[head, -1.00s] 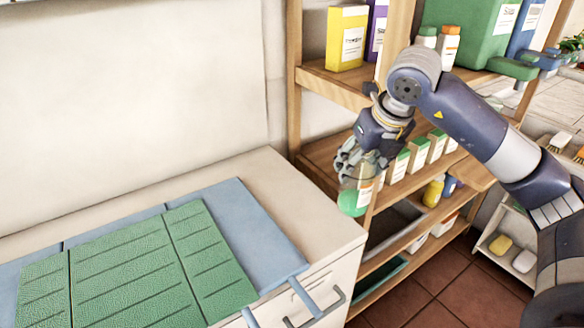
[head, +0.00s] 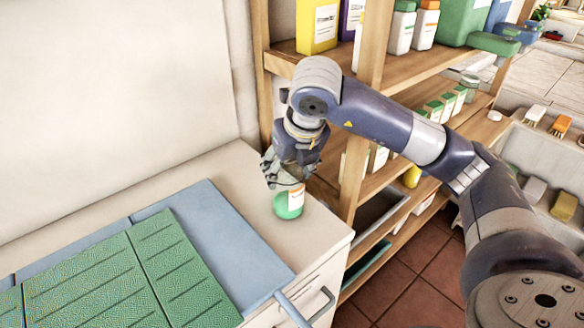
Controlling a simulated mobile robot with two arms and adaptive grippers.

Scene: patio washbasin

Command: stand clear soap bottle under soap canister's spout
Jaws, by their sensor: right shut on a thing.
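My right gripper (head: 284,177) is shut on a clear bottle (head: 288,206) with green liquid in its lower part and a white and orange label. The gripper holds it from above and hides its top. The bottle is upright over the bare right end of the counter; I cannot tell whether its base touches. A green canister (head: 462,20) stands on the upper shelf at the top right, with a green spout piece (head: 493,43) at the shelf's front edge. A blue canister (head: 500,12) stands beside it. My left gripper is not in view.
The counter (head: 236,163) carries a blue mat (head: 215,225) and green ribbed panels (head: 160,275). The wooden shelf unit (head: 372,60) stands to its right, with yellow and white containers on top and several small green-capped bottles (head: 440,105) lower down.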

